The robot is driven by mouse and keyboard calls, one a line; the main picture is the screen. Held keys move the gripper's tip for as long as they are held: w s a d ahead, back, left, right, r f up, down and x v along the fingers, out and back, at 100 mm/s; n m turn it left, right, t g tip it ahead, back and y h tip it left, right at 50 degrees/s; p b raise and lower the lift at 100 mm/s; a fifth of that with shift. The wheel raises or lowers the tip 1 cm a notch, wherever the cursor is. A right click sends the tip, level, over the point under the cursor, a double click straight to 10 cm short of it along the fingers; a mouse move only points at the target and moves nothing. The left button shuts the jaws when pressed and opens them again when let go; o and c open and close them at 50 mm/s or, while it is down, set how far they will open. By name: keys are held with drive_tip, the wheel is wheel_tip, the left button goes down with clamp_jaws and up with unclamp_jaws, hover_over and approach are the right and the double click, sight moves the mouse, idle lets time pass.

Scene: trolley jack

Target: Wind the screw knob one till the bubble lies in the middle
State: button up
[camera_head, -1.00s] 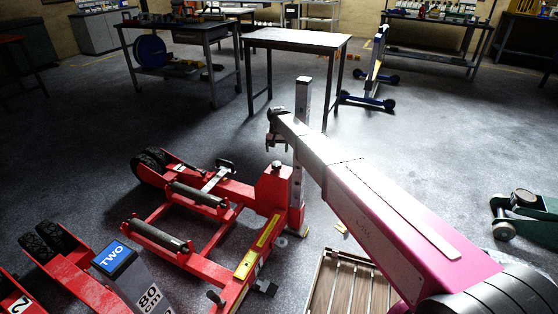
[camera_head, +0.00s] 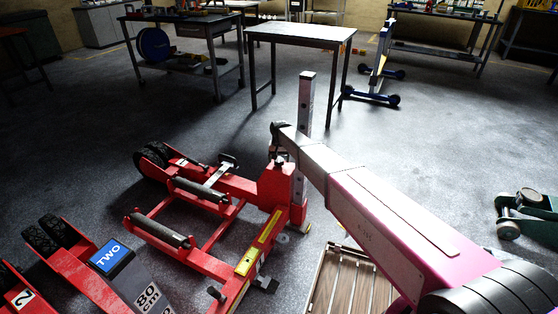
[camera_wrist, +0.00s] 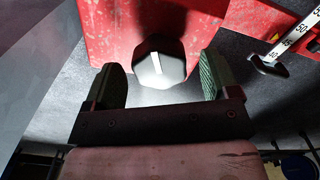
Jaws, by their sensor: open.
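A dark, faceted knob with a white mark (camera_wrist: 160,62) sits on the red frame of the trolley jack (camera_head: 205,264). In the wrist view my gripper (camera_wrist: 161,72) is open, with one green-padded finger on each side of the knob. A gap shows between the knob and each finger. In the head view my gripper (camera_head: 279,153) is just above the red post (camera_head: 276,186) and largely hides the knob. A yellow strip, perhaps a level (camera_head: 258,246), lies along the red frame. No bubble can be made out.
A grey upright post (camera_head: 305,105) stands close beside my gripper. A blue sign reading TWO (camera_head: 110,256) is at front left. A slatted wooden board (camera_head: 322,268) lies in front. A green jack (camera_head: 525,208) is at right, and a table (camera_head: 300,35) stands behind.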

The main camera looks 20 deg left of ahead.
drive_tip(key=shift+f, duration=0.25)
drive_tip(key=c, duration=0.9)
drive_tip(key=shift+m, duration=2)
drive_tip(key=o, duration=0.9)
